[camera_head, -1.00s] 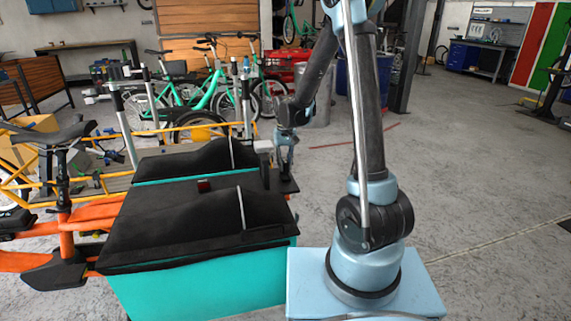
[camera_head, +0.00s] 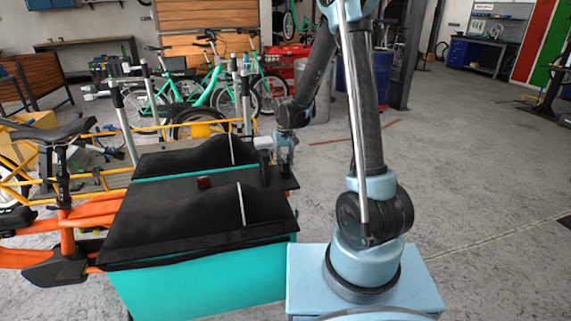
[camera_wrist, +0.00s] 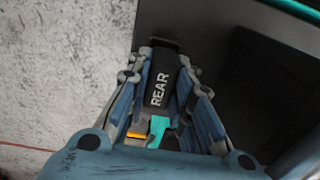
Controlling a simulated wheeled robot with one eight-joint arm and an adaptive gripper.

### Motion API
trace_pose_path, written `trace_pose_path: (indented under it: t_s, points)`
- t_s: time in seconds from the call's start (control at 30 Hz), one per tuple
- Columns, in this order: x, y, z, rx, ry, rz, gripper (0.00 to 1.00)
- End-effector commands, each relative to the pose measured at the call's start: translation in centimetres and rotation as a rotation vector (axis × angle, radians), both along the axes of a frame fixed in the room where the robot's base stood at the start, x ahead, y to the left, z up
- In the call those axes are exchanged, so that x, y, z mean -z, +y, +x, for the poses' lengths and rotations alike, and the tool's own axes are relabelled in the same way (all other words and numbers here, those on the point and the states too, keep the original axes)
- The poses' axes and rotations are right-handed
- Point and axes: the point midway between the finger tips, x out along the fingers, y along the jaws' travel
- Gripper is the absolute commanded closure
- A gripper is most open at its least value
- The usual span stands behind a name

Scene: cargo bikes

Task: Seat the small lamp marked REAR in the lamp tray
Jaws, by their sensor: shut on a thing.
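My gripper (camera_head: 286,164) is over the far right corner of the teal cargo box with a black top (camera_head: 150,220). In the wrist view my gripper (camera_wrist: 165,95) is shut on a small black lamp (camera_wrist: 160,85) with REAR in white letters on it. The lamp lies lengthwise between the fingers, with its dark end past the fingertips. A teal piece and an orange piece show at its near end. I cannot make out the lamp tray for certain. A dark surface (camera_wrist: 255,85) lies beneath and to the right of the gripper in the wrist view.
A small red object (camera_head: 203,182) sits on the box's black top. Two raised black humps with pale strips rise from that top. An orange bike frame (camera_head: 75,235) stands to the left. Bare grey floor (camera_head: 460,180) is free on the right.

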Motion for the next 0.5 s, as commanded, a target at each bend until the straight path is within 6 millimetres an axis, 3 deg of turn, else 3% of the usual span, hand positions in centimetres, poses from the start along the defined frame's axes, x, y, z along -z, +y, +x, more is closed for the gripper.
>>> trace_pose_path:
  t_s: [0.5]
  points:
    - [1.07, 0.01, 0.03, 0.000, 0.000, 0.000, 1.00]
